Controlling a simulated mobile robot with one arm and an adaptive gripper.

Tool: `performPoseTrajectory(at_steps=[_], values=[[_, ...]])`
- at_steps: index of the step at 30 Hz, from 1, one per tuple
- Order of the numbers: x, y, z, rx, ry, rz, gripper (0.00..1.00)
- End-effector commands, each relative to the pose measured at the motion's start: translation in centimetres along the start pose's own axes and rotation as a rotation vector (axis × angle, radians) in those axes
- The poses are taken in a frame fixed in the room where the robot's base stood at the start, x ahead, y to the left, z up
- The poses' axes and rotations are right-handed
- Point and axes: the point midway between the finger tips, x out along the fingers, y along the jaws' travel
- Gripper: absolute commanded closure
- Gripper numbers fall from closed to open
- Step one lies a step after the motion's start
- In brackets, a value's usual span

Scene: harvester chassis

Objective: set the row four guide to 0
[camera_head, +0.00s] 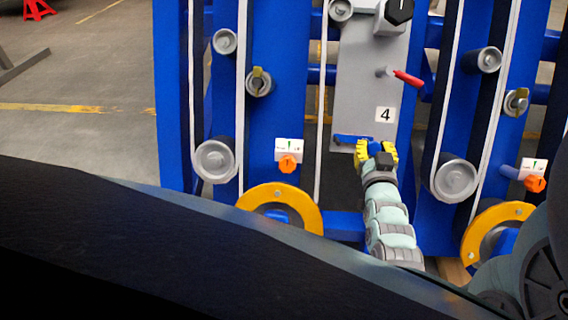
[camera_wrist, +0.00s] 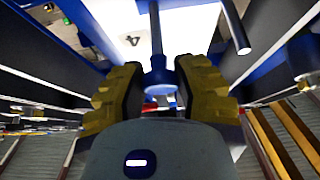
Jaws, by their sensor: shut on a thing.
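The row four unit is the grey panel (camera_head: 362,75) marked with a black 4 (camera_head: 385,115). At its lower end is a blue guide part (camera_head: 352,139), reaching left from my gripper. My gripper (camera_head: 376,151) has yellow fingers and is at the panel's bottom. In the wrist view, a blue rod with a rounded blue end (camera_wrist: 160,77) sits between the yellow fingers of my gripper (camera_wrist: 160,88), which is shut on it. The fingers hide part of it in the head view. I cannot read any guide scale or setting.
A red-handled lever (camera_head: 407,79) and a black knob (camera_head: 398,11) sit higher on the panel. Belts and grey rollers (camera_head: 455,178) flank it. Orange knobs (camera_head: 288,164) with small white plates and yellow rings (camera_head: 308,213) are lower down. Open floor (camera_head: 75,135) lies left.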

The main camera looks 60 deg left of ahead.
Motion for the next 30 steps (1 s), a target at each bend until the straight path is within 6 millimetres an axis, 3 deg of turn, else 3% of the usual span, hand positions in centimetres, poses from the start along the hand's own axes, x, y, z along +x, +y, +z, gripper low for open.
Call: performPoseTrajectory(at_steps=[6,15,16,25,30], values=[[0.0,2.0,0.1,-0.001,-0.002,0.002,1.0],[0.0,2.2,0.1,0.003,-0.004,0.004,1.0],[0.0,2.2,0.1,0.003,-0.005,0.004,0.64],[0.0,2.2,0.1,0.002,-0.002,0.002,0.34],[0.0,2.1,0.1,0.001,-0.002,0.002,0.34]])
